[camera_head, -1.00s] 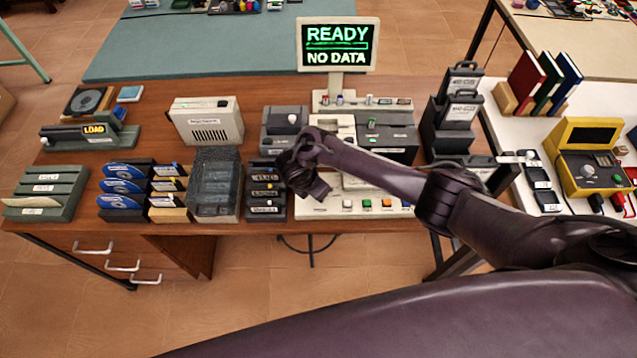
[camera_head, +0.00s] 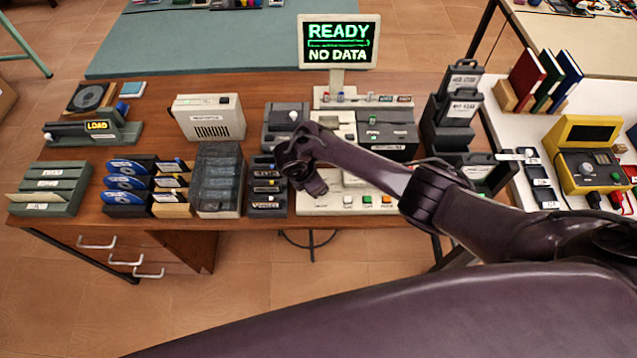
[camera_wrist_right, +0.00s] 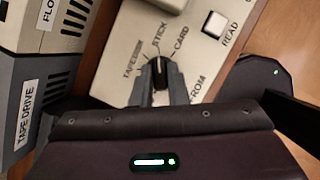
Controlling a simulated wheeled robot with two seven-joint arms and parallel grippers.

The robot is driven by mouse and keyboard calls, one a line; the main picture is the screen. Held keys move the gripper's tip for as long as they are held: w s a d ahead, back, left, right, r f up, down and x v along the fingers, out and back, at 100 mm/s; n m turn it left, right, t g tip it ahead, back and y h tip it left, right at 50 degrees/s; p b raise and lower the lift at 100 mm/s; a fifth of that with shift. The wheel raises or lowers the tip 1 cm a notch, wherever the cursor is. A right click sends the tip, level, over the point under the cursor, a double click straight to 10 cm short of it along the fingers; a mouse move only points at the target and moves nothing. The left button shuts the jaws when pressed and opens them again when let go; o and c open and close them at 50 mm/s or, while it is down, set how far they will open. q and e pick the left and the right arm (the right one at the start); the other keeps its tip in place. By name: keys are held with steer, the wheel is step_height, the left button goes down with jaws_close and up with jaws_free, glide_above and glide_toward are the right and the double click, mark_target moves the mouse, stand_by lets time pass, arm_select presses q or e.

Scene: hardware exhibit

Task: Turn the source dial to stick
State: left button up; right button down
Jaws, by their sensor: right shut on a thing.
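The source dial (camera_wrist_right: 160,72) is a small black knob with a white pointer line on the cream console, seen in the right wrist view. Labels for tape, stick, card and ROM fan around it. The pointer line faces up, roughly at the STICK label (camera_wrist_right: 158,33). My right gripper (camera_wrist_right: 160,88) is shut on the dial, one finger on each side. In the head view my right gripper (camera_head: 313,188) is at the left front of the console (camera_head: 345,204), and hides the dial. The left gripper is not in view.
The screen (camera_head: 338,42) reads READY, NO DATA. A tape drive unit (camera_wrist_right: 22,105) stands close left of the gripper in the wrist view. A READ button (camera_wrist_right: 215,24) is at right. Disk racks (camera_head: 125,183) and a clear bin (camera_head: 217,178) stand left of the console.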

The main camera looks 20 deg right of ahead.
steer(key=c, duration=1.4)
jaws_free()
steer(key=shift+c, duration=0.2)
steer(key=p+v, duration=0.1)
steer(key=v, duration=0.6)
steer(key=shift+r+p, duration=0.35)
steer(key=shift+r, duration=0.05)
steer(key=shift+a, duration=0.1)
